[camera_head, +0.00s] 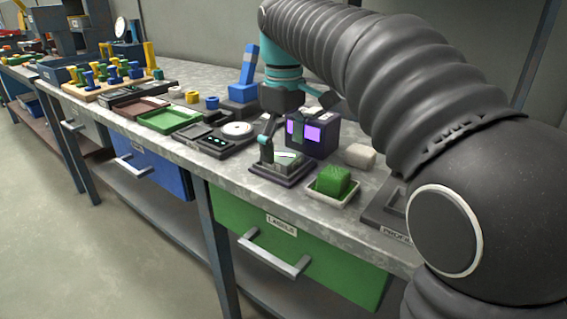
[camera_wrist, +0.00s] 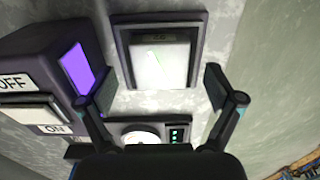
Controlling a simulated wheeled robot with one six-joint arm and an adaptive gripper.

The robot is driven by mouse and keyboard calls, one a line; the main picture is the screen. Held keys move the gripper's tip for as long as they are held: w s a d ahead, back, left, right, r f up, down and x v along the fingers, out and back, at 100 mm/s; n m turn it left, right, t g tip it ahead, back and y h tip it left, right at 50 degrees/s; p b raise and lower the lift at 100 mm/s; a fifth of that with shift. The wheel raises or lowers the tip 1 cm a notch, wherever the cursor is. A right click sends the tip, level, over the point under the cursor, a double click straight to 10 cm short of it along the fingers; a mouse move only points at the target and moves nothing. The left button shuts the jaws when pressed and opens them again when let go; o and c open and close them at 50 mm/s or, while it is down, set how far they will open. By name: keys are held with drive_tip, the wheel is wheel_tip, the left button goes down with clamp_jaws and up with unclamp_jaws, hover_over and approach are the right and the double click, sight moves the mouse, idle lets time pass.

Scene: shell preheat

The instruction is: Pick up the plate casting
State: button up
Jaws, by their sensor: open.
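A pale, flat square piece that looks like the plate casting (camera_wrist: 160,66) lies in a dark square tray (camera_wrist: 121,50) in the wrist view. In the head view the piece (camera_head: 286,157) sits in the tray (camera_head: 283,178) near the bench's front edge. My gripper (camera_wrist: 160,88) is open and empty, with one finger on each side of the tray's near part in the wrist view. In the head view my gripper (camera_head: 292,125) hangs above the tray. The fingers appear apart from the piece.
A dark box with purple panels (camera_head: 312,137) stands close behind the tray; it also shows in the wrist view (camera_wrist: 60,62). A device with a round white disc (camera_head: 237,129) is to the left. A green block (camera_head: 334,180) in a pale dish is to the right.

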drive_tip(key=shift+f, duration=0.65)
drive_tip(key=c, duration=1.4)
drive_tip(key=shift+r, duration=0.15)
